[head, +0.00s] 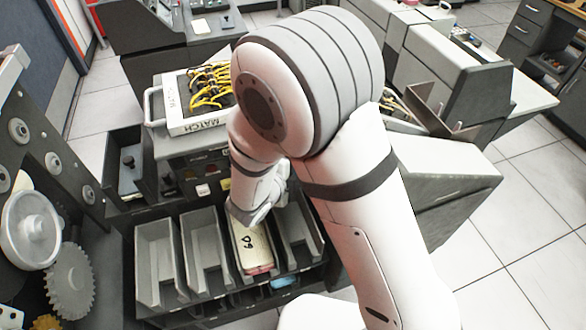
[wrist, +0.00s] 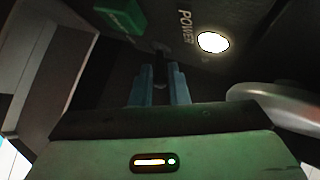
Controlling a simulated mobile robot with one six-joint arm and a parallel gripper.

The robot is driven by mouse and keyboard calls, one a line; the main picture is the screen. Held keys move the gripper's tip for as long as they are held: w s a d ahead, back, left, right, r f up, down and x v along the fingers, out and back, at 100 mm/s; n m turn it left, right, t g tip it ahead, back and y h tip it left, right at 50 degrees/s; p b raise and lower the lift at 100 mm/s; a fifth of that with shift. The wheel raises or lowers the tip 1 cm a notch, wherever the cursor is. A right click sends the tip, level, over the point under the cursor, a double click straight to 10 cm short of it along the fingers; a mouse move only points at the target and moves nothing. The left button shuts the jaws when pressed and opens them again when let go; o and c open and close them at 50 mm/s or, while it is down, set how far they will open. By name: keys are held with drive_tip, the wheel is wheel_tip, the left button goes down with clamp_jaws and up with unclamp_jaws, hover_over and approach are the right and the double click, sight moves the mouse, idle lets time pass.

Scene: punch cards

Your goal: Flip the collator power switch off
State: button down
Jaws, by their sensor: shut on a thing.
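The power switch (wrist: 160,62) is a small dark lever on the collator's dark panel, in the wrist view. A POWER label (wrist: 184,24) and a lit white lamp (wrist: 213,42) are beside it. My gripper (wrist: 161,76) is closed with its two bluish fingers on either side of the lever, holding it. Which way the lever is thrown I cannot tell. In the head view the collator (head: 187,150) stands in the middle, and my arm hides the switch and my fingertips.
A green button (wrist: 120,17) is near the switch. Card pockets line the collator's front; one holds a card deck (head: 250,246). A plugboard marked MATCH (head: 200,120) with yellow wires is on top. Gears (head: 70,280) stand at left. Floor (head: 480,265) is clear at right.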

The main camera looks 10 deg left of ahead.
drive_tip(key=shift+s+d+f+m+t+b, duration=0.1)
drive_tip(key=shift+f+m+t+b, duration=0.55)
drive_tip(key=shift+m+t+b, duration=1.2)
drive_tip(key=shift+w+a+f+m+t+b, duration=0.1)
drive_tip(key=shift+f+m+t+b, duration=0.45)
drive_tip(key=shift+b, duration=2.35)
drive_tip(key=shift+s+d+f+m+t+b, duration=0.1)
drive_tip(key=shift+f+m+t+b, duration=0.7)
drive_tip(key=shift+t+b, duration=1.2)
drive_tip(key=shift+r+g+h+b, duration=0.15)
drive_tip(key=shift+g+h+b, duration=0.15)
drive_tip(key=shift+b, duration=0.15)
drive_tip(key=c, duration=1.8)
unclamp_jaws()
drive_tip(key=shift+o, duration=0.2)
